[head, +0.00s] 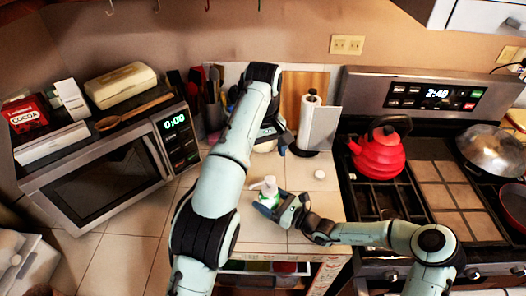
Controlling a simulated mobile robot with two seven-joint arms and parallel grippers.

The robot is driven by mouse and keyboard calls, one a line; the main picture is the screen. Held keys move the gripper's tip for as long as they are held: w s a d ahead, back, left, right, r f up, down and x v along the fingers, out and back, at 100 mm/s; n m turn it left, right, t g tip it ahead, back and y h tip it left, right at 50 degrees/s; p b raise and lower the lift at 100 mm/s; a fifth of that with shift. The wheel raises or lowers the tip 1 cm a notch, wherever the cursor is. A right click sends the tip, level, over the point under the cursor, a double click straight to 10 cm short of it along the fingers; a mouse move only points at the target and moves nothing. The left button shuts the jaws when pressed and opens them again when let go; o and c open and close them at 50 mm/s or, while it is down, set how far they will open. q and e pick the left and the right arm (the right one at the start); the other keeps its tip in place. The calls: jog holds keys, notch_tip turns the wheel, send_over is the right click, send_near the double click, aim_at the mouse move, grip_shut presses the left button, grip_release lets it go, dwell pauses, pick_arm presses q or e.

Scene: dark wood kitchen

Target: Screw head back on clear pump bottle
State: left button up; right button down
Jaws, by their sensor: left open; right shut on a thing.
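A small pump bottle (269,193) with a green and white body stands on the tiled counter in the middle of the head view. A white pump head (264,183) shows at its top, its spout pointing left. I cannot tell whether the head is screwed down or only resting there. My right gripper (272,208) is shut on the bottle low down, from the front right, and hides part of its base. My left gripper (275,143) is open above the counter behind the bottle, apart from it and partly hidden by my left arm.
A small white round object (320,174) lies right of the bottle. A paper towel holder (311,118) and a utensil holder (214,115) stand behind. The microwave (105,168) is left; the stove with a red kettle (381,150) is right. The counter's front edge is close.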

grip_release()
jog(key=shift+s+d, duration=0.2)
jog(key=shift+d, duration=0.1)
jog(key=b+v, duration=0.2)
jog(key=v, duration=0.9)
jog(key=shift+s+d, duration=0.1)
pick_arm(q)
jog(key=shift+s+f, duration=0.25)
jog(key=shift+f, duration=0.5)
jog(key=shift+s+f, duration=0.3)
jog(key=shift+f, duration=0.4)
jog(key=shift+s+f, duration=0.25)
jog(key=shift+f, duration=0.5)
pick_arm(e)
jog(key=shift+s+d, duration=0.4)
jog(key=shift+d, duration=0.2)
